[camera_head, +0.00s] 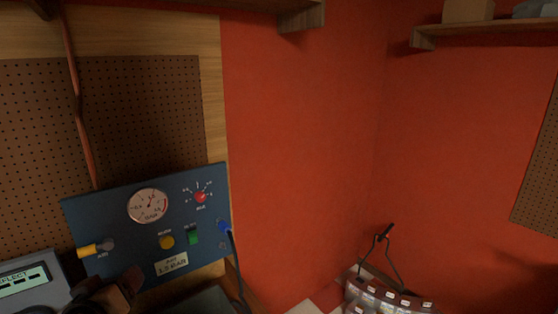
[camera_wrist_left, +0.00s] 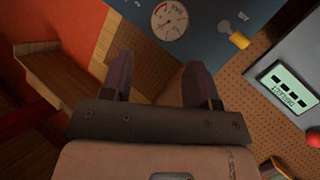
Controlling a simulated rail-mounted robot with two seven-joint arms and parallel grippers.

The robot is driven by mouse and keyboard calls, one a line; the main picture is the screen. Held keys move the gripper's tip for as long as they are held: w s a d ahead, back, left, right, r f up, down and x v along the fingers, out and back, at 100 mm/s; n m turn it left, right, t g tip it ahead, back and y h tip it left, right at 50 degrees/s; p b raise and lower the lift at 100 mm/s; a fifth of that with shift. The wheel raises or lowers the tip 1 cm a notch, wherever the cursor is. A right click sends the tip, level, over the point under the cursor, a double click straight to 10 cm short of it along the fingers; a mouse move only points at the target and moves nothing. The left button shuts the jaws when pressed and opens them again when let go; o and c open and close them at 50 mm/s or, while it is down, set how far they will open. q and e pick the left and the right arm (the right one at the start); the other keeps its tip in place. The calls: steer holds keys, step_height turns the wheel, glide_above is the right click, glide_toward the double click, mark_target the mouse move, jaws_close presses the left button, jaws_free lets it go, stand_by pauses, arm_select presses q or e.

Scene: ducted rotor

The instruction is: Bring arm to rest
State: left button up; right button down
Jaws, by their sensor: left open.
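My left gripper (camera_head: 118,290) shows at the lower left of the head view, dark and partly cut off by the bottom edge. In the left wrist view my left gripper (camera_wrist_left: 160,80) has its two dark fingers spread apart with nothing between them. It is in front of the lower part of a blue control panel (camera_head: 120,230), apart from the panel's gauge and knobs as far as I can tell. The panel also shows in the left wrist view (camera_wrist_left: 205,35). My right gripper is in neither view.
A grey device with a display (camera_head: 22,279) stands left of my gripper. A pegboard (camera_head: 150,110) backs the panel. A blue-plugged cable (camera_head: 238,265) hangs at the panel's right. A labelled bin rack (camera_head: 385,297) is at the lower right. Shelves (camera_head: 490,30) are high up.

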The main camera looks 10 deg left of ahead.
arm_select(q)
steer(key=s+d+f+m+g+h, duration=0.2)
steer(key=s+d+f+m+g, duration=0.3)
steer(key=f, duration=0.6)
steer(key=s+d+f+m+h, duration=0.1)
steer(key=s+d+f+m, duration=0.2)
steer(key=s+d+f, duration=0.6)
steer(key=s+f+m+g, duration=0.1)
steer(key=s+f+g, duration=0.5)
steer(key=s+f, duration=1.15)
step_height(320, 180, up, 23)
steer(key=w+p, duration=0.1)
steer(key=p, duration=2.2)
steer(key=shift+a, duration=0.4)
steer(key=shift+r, duration=0.1)
